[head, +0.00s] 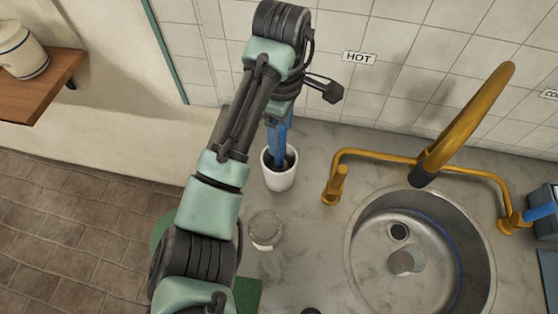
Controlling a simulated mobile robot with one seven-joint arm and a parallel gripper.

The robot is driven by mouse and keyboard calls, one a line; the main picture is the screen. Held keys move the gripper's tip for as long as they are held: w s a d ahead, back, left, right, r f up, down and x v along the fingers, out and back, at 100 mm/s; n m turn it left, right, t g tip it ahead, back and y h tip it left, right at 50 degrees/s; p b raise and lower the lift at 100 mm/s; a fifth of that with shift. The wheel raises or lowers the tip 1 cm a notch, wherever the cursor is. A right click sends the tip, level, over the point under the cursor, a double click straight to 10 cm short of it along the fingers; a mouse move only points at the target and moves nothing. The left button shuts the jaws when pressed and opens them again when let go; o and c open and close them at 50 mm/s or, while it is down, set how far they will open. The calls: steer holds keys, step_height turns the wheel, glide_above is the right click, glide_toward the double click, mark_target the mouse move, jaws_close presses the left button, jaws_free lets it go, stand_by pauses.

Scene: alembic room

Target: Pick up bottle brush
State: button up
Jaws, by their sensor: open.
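My gripper (280,152) points down from the end of my arm over a white cup (279,177) on the counter left of the sink. Blue upright parts at the arm's end reach down to the cup's mouth. I cannot tell which of them are my fingers and which might be a brush handle. My gripper is open. The bottle brush cannot be made out for certain; the inside of the cup is dark and mostly covered by the gripper.
A clear glass (265,230) stands close to my arm on the counter (310,245). A brass faucet (462,120) arches over the round steel sink (370,235), which holds a small grey piece (405,262). A wooden shelf (45,92) with a white jar (20,50) is at upper left.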

mark_target(279, 155)
steer(key=shift+a+f, duration=0.1)
steer(key=shift+f, duration=2.5)
jaws_close()
